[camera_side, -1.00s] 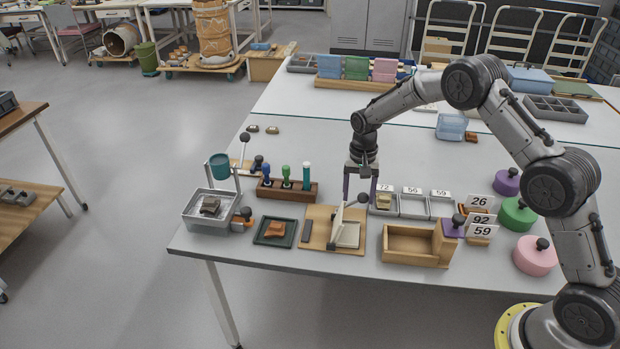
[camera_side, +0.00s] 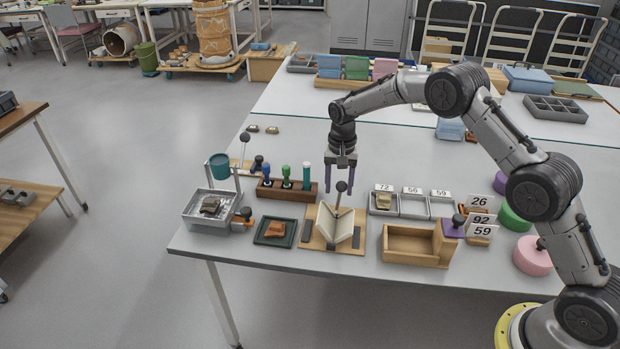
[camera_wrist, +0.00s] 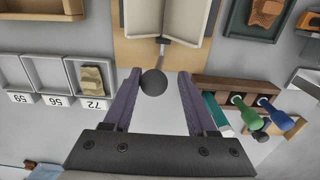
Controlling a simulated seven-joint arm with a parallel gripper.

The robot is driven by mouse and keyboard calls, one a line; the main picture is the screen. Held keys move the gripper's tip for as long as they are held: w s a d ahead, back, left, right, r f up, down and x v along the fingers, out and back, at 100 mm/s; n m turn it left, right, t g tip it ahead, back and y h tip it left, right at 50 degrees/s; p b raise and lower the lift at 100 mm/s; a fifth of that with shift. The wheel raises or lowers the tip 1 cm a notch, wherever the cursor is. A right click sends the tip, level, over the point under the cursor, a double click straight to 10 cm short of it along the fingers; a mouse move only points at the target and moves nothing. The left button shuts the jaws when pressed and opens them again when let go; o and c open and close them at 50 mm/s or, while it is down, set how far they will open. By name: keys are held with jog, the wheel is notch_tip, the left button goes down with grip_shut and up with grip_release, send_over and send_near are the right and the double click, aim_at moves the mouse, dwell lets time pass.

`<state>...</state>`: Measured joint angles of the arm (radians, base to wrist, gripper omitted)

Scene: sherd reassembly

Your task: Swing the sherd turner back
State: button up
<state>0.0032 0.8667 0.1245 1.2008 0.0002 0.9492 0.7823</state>
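The sherd turner (camera_side: 333,226) is a wooden board with two cream leaves standing tilted in a V, like an open book. A stem with a dark ball knob (camera_side: 341,186) rises from its far side. In the wrist view its leaves (camera_wrist: 143,20) show at the top and the knob (camera_wrist: 154,82) lies between my fingers, nearer the left one. My gripper (camera_side: 340,187) is above the turner's far edge, pointing down, fingers apart on either side of the knob. I cannot tell whether a finger touches it. No sherd shows between the leaves.
A rack of coloured-handled tools (camera_side: 287,190) stands close left of my gripper. Trays labelled 72, 56 and 59 (camera_side: 413,206) are close right, one holding a sherd. A green tray with a brown sherd (camera_side: 260,240) is left of the turner; a wooden box (camera_side: 412,258) is right.

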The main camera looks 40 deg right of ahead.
jog(key=shift+w+a+f, duration=0.2)
jog(key=shift+w+a, duration=0.8)
jog(key=shift+w+a+f, duration=0.35)
jog(key=shift+w+a, duration=0.25)
jog(key=shift+w+a+f, duration=0.8)
jog(key=shift+a+f, duration=0.1)
jog(key=shift+f, duration=0.05)
jog(key=shift+w+a+f, duration=0.2)
jog(key=shift+a+f, duration=0.05)
jog(key=shift+f, duration=0.5)
jog(key=shift+w+a+r, duration=0.15)
jog(key=shift+r, duration=2.8)
jog(key=shift+d+r, duration=0.1)
jog(key=shift+d, duration=0.1)
